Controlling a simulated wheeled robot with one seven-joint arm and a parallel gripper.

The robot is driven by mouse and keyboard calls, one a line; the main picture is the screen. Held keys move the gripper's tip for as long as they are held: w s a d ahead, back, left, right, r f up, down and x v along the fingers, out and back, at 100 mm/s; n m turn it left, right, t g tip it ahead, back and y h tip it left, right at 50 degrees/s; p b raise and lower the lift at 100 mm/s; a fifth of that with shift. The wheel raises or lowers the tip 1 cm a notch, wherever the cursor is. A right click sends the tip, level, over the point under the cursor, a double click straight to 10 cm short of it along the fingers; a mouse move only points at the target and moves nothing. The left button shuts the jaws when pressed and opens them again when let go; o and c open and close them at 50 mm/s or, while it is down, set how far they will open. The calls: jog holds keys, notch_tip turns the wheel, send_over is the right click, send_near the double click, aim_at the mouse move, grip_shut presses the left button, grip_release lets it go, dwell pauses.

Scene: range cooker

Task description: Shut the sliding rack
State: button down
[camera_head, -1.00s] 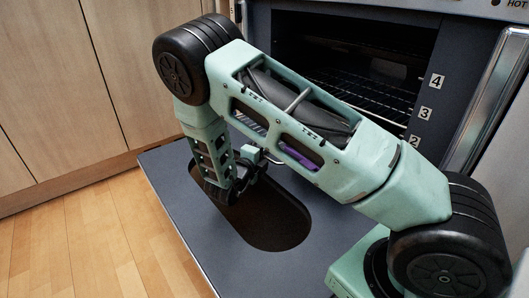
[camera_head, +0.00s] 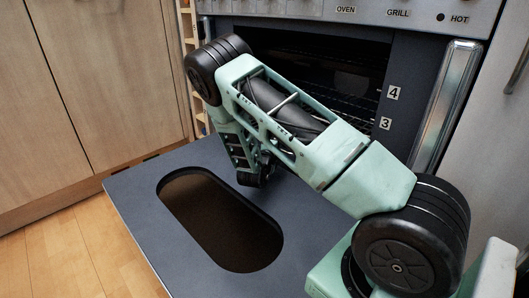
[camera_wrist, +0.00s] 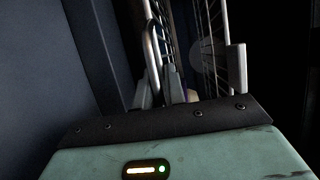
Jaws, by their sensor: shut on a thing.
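The sliding rack is a metal wire rack. In the wrist view its thin wires (camera_wrist: 213,42) run up the picture, just ahead of my gripper (camera_wrist: 158,88). The fingers are shut on a bar of the rack at its near edge. In the head view, wire racks show only dimly in the dark oven opening (camera_head: 345,75), partly behind my arm. How far the rack stands out of the oven cannot be told.
The oven door (camera_head: 135,190) lies folded down with a dark oval window (camera_head: 215,222). The numbered oven frame (camera_head: 393,92) and a metal handle (camera_head: 447,105) stand to the right. Wooden cabinets (camera_head: 100,80) are on the left. The floor (camera_head: 85,255) at front left is clear.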

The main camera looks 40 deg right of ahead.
jog(key=shift+d+f, duration=0.15)
jog(key=shift+d, duration=0.75)
jog(key=shift+d+f, duration=0.1)
jog(key=shift+d, duration=0.8)
jog(key=c, duration=1.5)
grip_release()
jog(key=shift+r, duration=0.1)
jog(key=shift+a, duration=0.1)
jog(key=shift+s+a+r+p, duration=0.1)
jog(key=shift+a+r+p, duration=0.05)
jog(key=shift+a+p, duration=0.2)
jog(key=p+v, duration=0.6)
jog(key=v, duration=0.9)
jog(key=shift+p, duration=0.3)
jog(key=shift+v, duration=0.75)
